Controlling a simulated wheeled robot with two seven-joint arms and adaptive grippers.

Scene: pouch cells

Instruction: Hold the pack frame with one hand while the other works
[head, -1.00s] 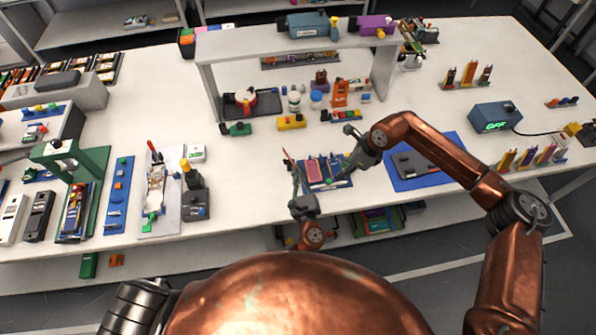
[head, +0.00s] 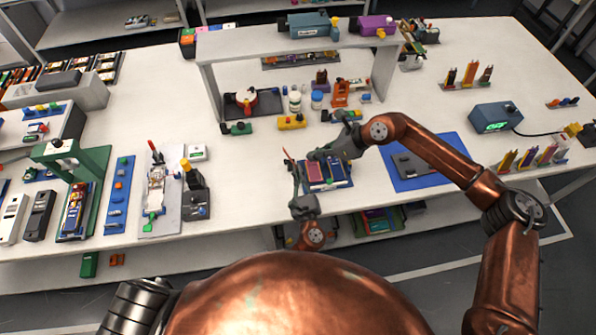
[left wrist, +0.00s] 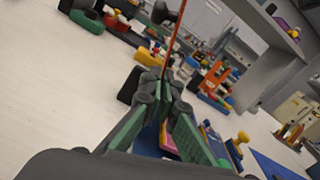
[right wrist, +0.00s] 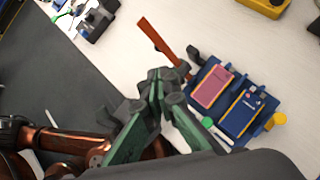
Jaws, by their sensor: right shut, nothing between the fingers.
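The pack frame is a blue tray (head: 336,185) at the table's front edge. In the right wrist view the pack frame (right wrist: 262,122) holds a pink pouch cell (right wrist: 212,88) and a blue one (right wrist: 240,112) side by side. My right gripper (head: 314,154) is shut and empty above the frame's back left part; its fingertips (right wrist: 157,78) meet. My left gripper (head: 294,166) is at the frame's left side. Its fingertips (left wrist: 158,84) are close together, with a thin orange strip (left wrist: 175,40) rising beside them. I cannot tell whether they grip the frame or the strip.
A blue mat (head: 432,182) with a grey plate lies right of the frame. Behind stands a grey shelf (head: 212,85), with a yellow block (head: 291,122) and several small parts by it. A green press (head: 92,160) stands at left.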

